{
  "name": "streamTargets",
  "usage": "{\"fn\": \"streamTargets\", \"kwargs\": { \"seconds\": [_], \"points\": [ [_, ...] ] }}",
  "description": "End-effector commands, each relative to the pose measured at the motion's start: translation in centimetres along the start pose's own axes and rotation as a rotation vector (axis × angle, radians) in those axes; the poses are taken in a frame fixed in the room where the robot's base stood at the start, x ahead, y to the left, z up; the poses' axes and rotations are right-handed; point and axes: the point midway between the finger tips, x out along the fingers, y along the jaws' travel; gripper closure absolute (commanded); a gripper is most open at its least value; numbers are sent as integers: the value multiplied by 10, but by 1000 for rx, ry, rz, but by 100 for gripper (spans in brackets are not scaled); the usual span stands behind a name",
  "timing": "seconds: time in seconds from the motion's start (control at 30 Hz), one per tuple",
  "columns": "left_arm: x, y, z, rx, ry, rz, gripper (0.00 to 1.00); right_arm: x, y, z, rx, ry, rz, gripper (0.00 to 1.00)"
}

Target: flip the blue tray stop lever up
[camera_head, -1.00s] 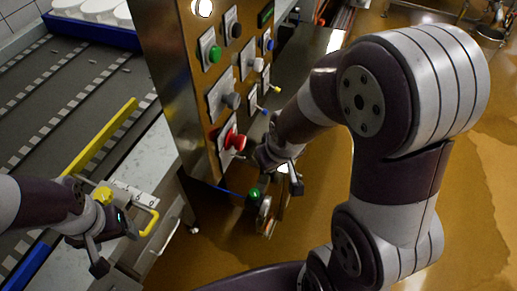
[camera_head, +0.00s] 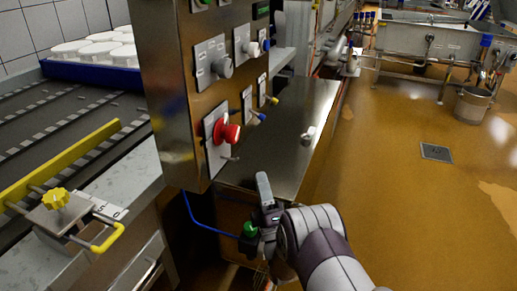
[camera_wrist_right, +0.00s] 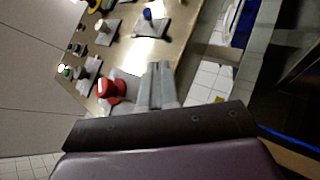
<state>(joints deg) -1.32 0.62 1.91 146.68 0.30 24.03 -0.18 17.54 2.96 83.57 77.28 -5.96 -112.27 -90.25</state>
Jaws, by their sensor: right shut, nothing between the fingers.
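The blue-tipped lever (camera_head: 258,116) sits on a small plate low on the steel control panel (camera_head: 170,90), its tip pointing down and outward. A blue tip also shows in the right wrist view (camera_wrist_right: 148,15), on a plate at the top. My right gripper (camera_head: 263,178) is below the panel's lower front edge, fingers pointing up, shut and empty, apart from the lever. In the right wrist view its fingers (camera_wrist_right: 160,67) lie together beside the red mushroom button (camera_wrist_right: 112,90). My left gripper is out of view.
The red button (camera_head: 228,132) sticks out left of and below the lever; a yellow-tipped lever (camera_head: 272,100) is just above right. A steel counter (camera_head: 290,125) is behind. Open floor (camera_head: 400,200) lies right.

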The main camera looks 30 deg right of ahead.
Motion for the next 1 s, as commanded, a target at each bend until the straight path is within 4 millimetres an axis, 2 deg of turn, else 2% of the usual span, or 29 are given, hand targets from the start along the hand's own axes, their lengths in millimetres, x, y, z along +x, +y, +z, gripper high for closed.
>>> {"fn": "streamTargets", "kwargs": {
  "seconds": [0.1,0.47,0.57,0.73,0.97,1.0],
  "points": [
    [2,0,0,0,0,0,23,-7,4,2,-38,-5,46,100],
    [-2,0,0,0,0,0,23,-1,6,2,-37,-4,45,100],
    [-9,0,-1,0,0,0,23,13,8,2,-36,-3,45,100],
    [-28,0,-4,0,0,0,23,50,12,2,-35,-3,44,100],
    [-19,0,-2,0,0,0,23,95,9,2,-36,-4,49,100],
    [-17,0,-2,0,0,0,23,99,9,8,-37,-6,46,100]
  ]
}}
